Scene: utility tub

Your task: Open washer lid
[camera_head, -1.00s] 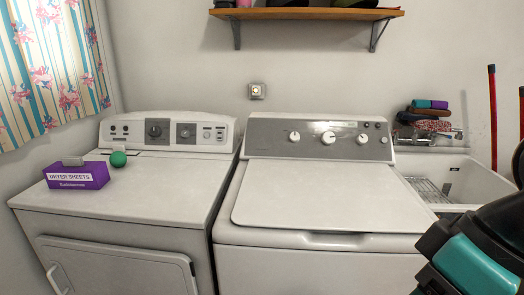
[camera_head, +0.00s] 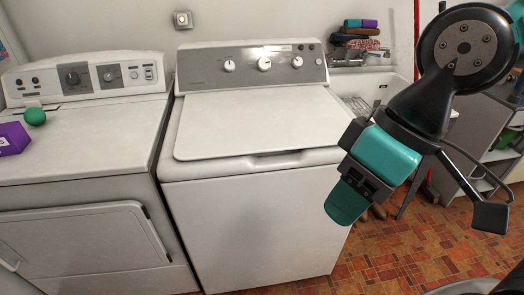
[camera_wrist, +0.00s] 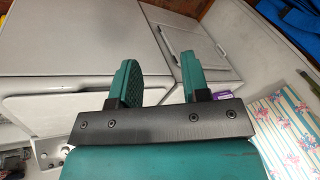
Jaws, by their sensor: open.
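The white washer (camera_head: 245,215) stands in the middle of the head view. Its flat lid (camera_head: 255,122) is shut, with a recessed grip (camera_head: 276,158) at the middle of its front edge. My gripper (camera_head: 345,203) is teal and black, in front of the washer's right side and apart from the lid. In the wrist view my gripper (camera_wrist: 160,62) is open and empty, its two teal fingers apart. The washer lid (camera_wrist: 65,85) shows upside down there, partly hidden by the left finger and the gripper body.
The dryer (camera_head: 80,150) stands left of the washer, with a green ball (camera_head: 35,116) and purple dryer-sheet box (camera_head: 12,139) on top. A utility sink (camera_head: 385,88) is behind right. A grey shelf unit (camera_head: 485,135) stands right. Brick-patterned floor (camera_head: 400,260) shows in front.

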